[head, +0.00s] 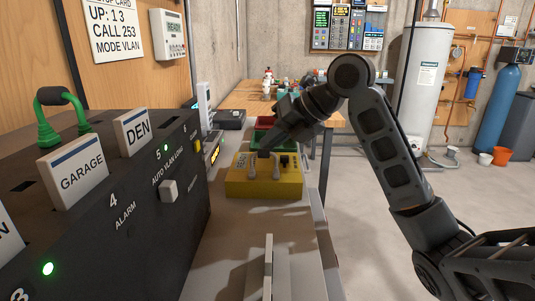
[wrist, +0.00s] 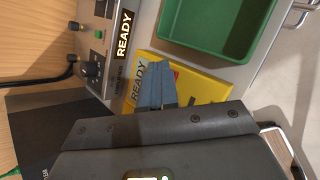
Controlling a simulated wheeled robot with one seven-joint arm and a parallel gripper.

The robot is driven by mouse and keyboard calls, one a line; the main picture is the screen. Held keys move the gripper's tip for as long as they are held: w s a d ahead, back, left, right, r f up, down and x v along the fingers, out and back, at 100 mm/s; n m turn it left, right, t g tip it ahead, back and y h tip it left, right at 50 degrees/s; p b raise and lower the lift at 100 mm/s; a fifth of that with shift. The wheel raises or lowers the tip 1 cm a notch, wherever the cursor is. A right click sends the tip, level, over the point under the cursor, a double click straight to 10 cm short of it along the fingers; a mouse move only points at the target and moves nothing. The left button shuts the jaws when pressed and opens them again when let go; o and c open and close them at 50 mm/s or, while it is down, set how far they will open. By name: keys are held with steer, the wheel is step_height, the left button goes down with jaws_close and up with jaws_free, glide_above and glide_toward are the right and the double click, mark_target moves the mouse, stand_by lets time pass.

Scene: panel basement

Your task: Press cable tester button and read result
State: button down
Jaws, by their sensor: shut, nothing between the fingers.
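The yellow cable tester (head: 290,187) lies on the bench in the middle of the head view, with light cable loops and a dark block on its top. In the wrist view its yellow body (wrist: 205,88) bears a READY display (wrist: 136,80). My gripper (head: 265,153) is shut and empty, over the tester's far part in the head view. In the wrist view my closed fingers (wrist: 156,88) cover part of the tester. I cannot tell whether they touch it.
A large dark panel (head: 130,225) with GARAGE and DEN cards stands at left. A green tray (wrist: 222,25) lies beyond the tester. A grey device with knobs (wrist: 112,50) and another READY display is beside it. The floor at right is open.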

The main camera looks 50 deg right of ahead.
stand_by(0.5)
steer(key=shift+r, duration=0.7)
step_height(320, 180, up, 5)
steer(key=p, duration=0.3)
steer(key=shift+s, duration=0.1)
stand_by(1.0)
